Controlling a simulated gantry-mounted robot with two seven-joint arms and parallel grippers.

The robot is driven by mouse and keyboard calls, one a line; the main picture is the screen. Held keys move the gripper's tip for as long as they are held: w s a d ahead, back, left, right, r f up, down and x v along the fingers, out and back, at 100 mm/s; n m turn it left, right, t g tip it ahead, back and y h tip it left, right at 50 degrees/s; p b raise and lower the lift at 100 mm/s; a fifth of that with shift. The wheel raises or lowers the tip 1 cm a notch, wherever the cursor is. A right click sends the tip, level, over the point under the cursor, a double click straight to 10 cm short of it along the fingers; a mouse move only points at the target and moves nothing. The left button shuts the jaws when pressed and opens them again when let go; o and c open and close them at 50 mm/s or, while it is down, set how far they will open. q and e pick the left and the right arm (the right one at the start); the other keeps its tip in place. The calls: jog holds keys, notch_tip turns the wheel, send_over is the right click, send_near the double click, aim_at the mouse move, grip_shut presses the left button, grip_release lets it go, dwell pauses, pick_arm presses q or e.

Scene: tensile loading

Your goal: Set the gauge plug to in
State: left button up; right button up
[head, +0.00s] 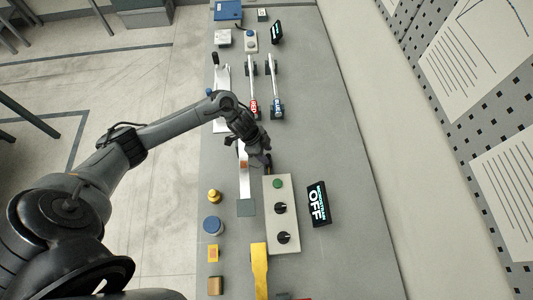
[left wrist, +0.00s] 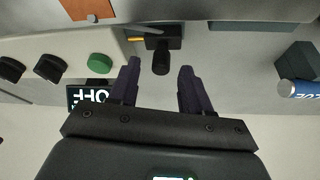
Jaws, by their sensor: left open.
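A black plug (left wrist: 161,62) shows in the left wrist view, with its rounded end toward my gripper. Behind it is a dark block (left wrist: 172,36) beside the panel's end; I take this to be the gauge plug and its socket. Whether the plug is seated in it I cannot tell. My left gripper (left wrist: 160,70) is open, with one finger on each side of the plug and gaps visible on both sides. In the head view my left gripper (head: 264,158) hides most of this spot. A black display (head: 318,204) reads OFF. My right gripper is not in view.
The control panel (head: 282,235) has a green button (head: 277,184) and two black knobs. Red and blue labelled levers (head: 253,104) stand farther up the bench. A yellow strip (head: 259,268), a blue-topped jar (head: 213,225) and small blocks lie nearer. Bench right of the display is clear.

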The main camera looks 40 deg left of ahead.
pick_arm(q)
jog(key=shift+x, duration=0.75)
jog(key=shift+w, duration=0.1)
grip_shut()
